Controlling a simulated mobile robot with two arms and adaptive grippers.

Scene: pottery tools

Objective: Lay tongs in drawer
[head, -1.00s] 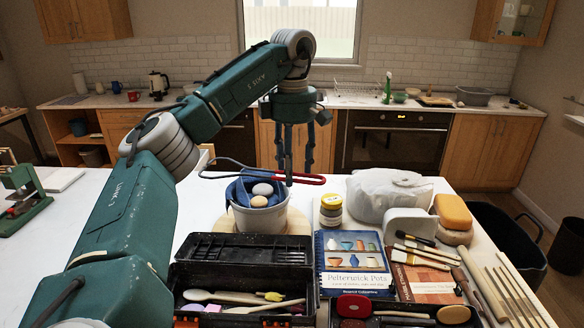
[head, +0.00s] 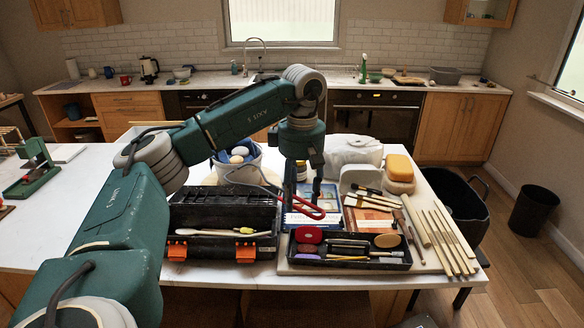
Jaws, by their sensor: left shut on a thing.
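The tongs (head: 308,211), with a red handle and a thin grey metal loop, hang in my left gripper (head: 302,193). The gripper points down and is shut on them near the red end. They are above the blue book and the black toolbox, and the loop reaches left past the white bucket. A wooden cabinet drawer front (head: 128,101) shows at the back left. A pale wooden edge (head: 157,123) shows behind my arm; I cannot tell if it belongs to an open drawer. My right gripper is not in view.
A black toolbox (head: 222,219) and a black tool tray (head: 352,265) stand at the front. A bucket (head: 262,160) with egg-like balls, a wrapped lump (head: 352,149) and wooden sticks (head: 446,240) crowd the table.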

